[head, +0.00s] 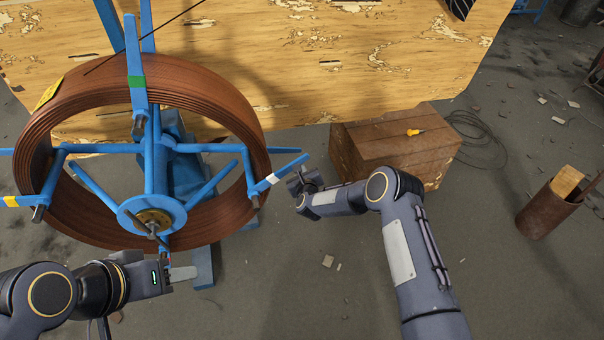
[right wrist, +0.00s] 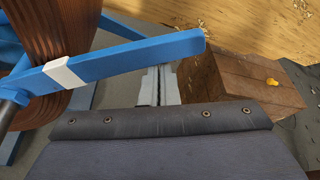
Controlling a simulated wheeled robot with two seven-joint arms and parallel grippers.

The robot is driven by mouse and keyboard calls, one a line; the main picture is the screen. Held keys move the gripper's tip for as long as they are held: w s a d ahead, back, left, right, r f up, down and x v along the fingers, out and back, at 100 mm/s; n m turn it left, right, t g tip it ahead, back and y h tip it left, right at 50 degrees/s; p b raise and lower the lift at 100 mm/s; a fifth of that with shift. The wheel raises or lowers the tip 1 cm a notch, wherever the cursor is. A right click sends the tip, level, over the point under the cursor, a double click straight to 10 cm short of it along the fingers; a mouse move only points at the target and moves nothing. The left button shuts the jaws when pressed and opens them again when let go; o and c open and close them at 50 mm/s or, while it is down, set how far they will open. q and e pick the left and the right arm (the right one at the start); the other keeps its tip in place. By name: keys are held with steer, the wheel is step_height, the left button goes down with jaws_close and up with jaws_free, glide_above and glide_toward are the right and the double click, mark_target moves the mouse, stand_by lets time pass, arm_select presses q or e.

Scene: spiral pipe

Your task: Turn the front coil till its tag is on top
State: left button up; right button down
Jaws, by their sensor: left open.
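The front coil (head: 38,140) is a thick ring of brown pipe on a blue reel with spokes. Its yellow tag (head: 48,96) sits at the upper left of the ring, tilted. The spokes carry colour bands: green at the top, white at the right, yellow at the left, red at the bottom. My left gripper (head: 182,273) is open beside the red-banded bottom spoke. My right gripper (head: 298,182) is by the tip of the white-banded spoke (head: 272,180). In the right wrist view this spoke (right wrist: 130,58) crosses over the fingers (right wrist: 158,86) and hides their tips; contact is unclear.
A large worn wooden board (head: 330,60) lies behind the reel. A rusty bin (head: 545,212) stands at the far right. The floor between is mostly clear, with small debris.

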step_height(320, 180, up, 14)
steer(key=a+n+h+p, duration=0.1)
steer(key=a+n+p, duration=0.1)
steer(key=p, duration=0.1)
steer(key=shift+s+a+t, duration=0.15)
steer(key=shift+s+t, duration=0.1)
steer(key=shift+t, duration=0.05)
steer(key=shift+r, duration=0.1)
steer(key=shift+s, duration=0.1)
stand_by(0.8)
steer(key=b+v, duration=0.1)
steer(key=v, duration=0.6)
steer(key=shift+s, duration=0.3)
steer(key=shift+r, duration=0.15)
stand_by(0.8)
